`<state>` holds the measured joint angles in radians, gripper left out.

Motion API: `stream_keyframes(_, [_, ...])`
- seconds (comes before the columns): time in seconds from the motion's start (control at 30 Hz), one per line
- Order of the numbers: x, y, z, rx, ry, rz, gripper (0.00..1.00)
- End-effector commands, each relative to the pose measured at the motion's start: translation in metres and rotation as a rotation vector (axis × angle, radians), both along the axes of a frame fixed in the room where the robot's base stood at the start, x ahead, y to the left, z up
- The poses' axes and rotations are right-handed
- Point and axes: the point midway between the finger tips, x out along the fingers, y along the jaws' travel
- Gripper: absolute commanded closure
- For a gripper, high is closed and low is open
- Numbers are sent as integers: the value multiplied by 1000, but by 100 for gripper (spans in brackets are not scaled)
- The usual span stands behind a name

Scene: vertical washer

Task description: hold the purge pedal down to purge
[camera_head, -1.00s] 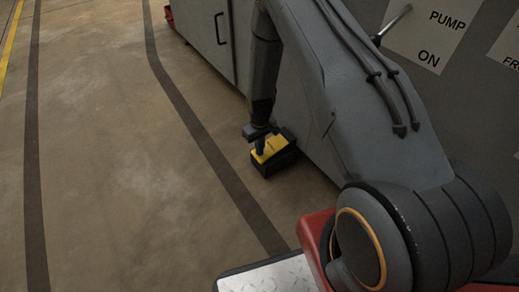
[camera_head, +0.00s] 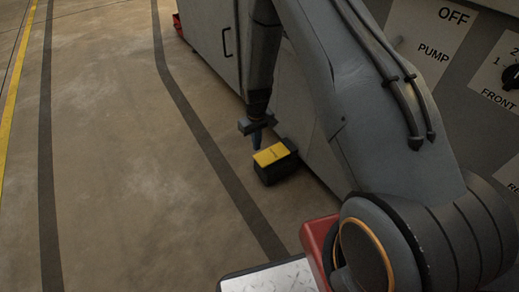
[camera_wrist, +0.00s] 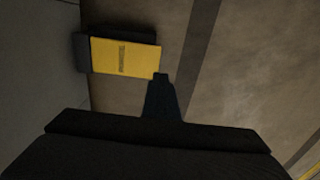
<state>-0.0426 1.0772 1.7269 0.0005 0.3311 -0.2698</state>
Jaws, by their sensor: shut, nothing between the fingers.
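The purge pedal (camera_head: 273,155) is a yellow plate on a dark block on the floor, beside the grey machine. In the wrist view its yellow plate (camera_wrist: 122,57) carries small dark lettering. My gripper (camera_head: 257,149) points down at the pedal's far left edge in the head view, and its fingers are shut with nothing between them. In the wrist view the fingertips (camera_wrist: 160,76) lie by the plate's lower right corner, off most of its face. I cannot tell whether they touch it. The plate shows almost whole.
The grey machine (camera_head: 208,32) rises along the right of the pedal. Its panel has a pump label (camera_head: 433,45) marked OFF and PUMP, and a dark knob (camera_head: 511,77) at the right edge. The concrete floor (camera_head: 110,140) on the left is clear.

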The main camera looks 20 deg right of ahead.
Motion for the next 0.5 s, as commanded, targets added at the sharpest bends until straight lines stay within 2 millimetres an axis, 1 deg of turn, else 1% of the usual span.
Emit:
stream_keyframes(0.03, [0,2,8,0,-1,1,100])
stream_keyframes(0.2, [-1,5,20,0,-1,1,100])
stream_keyframes(0.5, [-2,6,21,0,0,1,100])
